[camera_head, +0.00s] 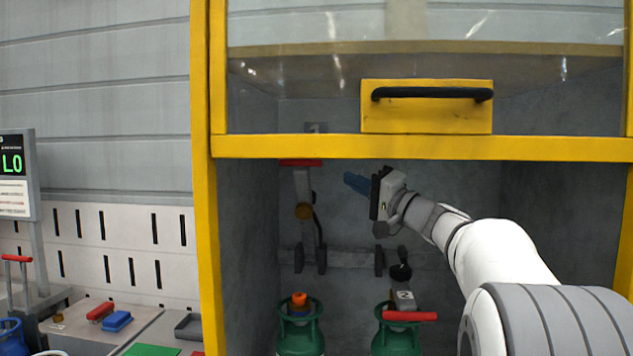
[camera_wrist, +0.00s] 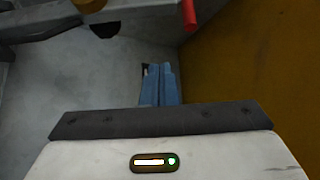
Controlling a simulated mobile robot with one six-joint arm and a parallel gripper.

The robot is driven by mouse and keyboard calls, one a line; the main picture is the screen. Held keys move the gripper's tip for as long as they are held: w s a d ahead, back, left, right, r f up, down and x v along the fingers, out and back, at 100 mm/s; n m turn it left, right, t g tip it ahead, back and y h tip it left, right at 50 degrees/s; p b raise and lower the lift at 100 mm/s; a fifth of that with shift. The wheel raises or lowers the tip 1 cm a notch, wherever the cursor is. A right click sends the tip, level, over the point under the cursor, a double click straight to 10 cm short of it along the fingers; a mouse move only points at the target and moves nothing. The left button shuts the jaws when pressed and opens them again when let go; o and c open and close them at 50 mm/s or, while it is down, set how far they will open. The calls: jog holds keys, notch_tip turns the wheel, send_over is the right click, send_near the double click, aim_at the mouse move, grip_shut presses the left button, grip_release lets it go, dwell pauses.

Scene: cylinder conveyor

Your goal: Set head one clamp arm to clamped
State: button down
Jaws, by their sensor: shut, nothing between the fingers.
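The head one clamp arm (camera_head: 303,190) stands upright inside the cabinet, under a grey plate marked 1 (camera_head: 316,128). Its red handle (camera_head: 300,162) is at the top, well above the left green cylinder (camera_head: 300,335). My gripper (camera_head: 352,182) is to the right of this arm and apart from it in the head view. Its blue fingers are shut and empty, pointing left. In the wrist view the blue fingers (camera_wrist: 161,84) are together. A red bar (camera_wrist: 188,14) shows above them at the top; I cannot tell which head it belongs to.
A second clamp arm, marked 2 (camera_head: 404,296), has its red handle (camera_head: 409,316) low over the right green cylinder (camera_head: 396,341). A yellow-framed door (camera_head: 427,147) hangs across the upper cabinet opening. A grey rail (camera_head: 345,258) runs along the back. Benches with small parts stand left.

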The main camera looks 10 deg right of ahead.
aim_at(320, 165)
jog(key=p+x, duration=0.2)
jog(key=x, duration=0.8)
jog(key=shift+s+a+f, duration=0.2)
jog(key=shift+s+f, duration=0.15)
jog(key=shift+s, duration=0.2)
jog(key=shift+s+a+f, duration=0.2)
jog(key=shift+s+f, duration=0.1)
jog(key=shift+s, duration=0.3)
jog(key=shift+s+a+f, duration=0.2)
jog(key=shift+s+f, duration=0.15)
jog(key=shift+s, duration=0.2)
jog(key=shift+b, duration=0.3)
